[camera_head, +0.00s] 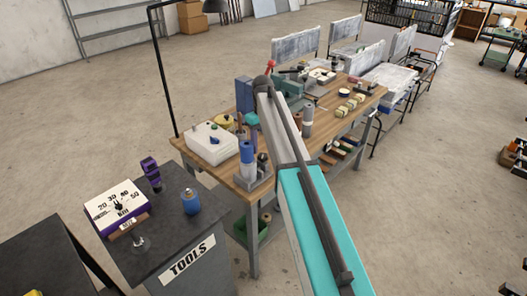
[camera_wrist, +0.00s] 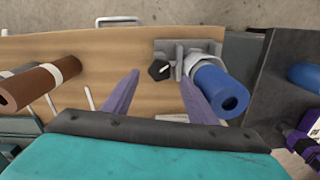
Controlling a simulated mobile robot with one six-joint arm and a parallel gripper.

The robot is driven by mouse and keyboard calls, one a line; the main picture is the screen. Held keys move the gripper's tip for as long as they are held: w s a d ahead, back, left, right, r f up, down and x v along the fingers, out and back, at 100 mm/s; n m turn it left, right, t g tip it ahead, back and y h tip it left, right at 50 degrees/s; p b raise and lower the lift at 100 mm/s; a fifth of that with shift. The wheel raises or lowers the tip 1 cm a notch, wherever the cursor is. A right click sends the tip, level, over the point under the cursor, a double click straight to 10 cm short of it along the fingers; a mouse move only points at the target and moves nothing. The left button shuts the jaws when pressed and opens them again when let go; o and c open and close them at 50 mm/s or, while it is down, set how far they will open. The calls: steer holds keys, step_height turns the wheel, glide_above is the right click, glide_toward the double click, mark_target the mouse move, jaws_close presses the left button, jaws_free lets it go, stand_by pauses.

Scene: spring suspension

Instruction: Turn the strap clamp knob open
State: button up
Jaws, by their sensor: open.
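The strap clamp knob (camera_wrist: 159,70) is small, black and pointed. It sits at the left of a grey metal bracket (camera_wrist: 185,48), whose pale band goes around a blue cylinder (camera_wrist: 221,88). In the head view the blue cylinder (camera_head: 247,153) stands upright at the near end of the wooden bench, with the dark knob (camera_head: 262,158) beside it. My gripper (camera_wrist: 159,76) is open in the wrist view, its two purple fingers on either side of the knob in the picture. I cannot tell the height gap; no contact shows. The head view does not show the fingers clearly.
A white control box (camera_head: 212,143) stands beside the clamp on the bench (camera_head: 203,168). A dark tools cabinet (camera_head: 165,222) with a dial box (camera_head: 117,206) stands at the near left. Open floor lies to the right.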

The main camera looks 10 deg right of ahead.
mark_target(262, 156)
steer(key=shift+f+p, duration=0.6)
steer(key=shift+f, duration=1.9)
steer(key=c, duration=1.1)
steer(key=shift+n, duration=0.4)
steer(key=n+b, duration=0.1)
steer(key=n, duration=0.4)
steer(key=n+b, duration=0.1)
steer(key=n, duration=0.4)
steer(key=shift+o, duration=0.2)
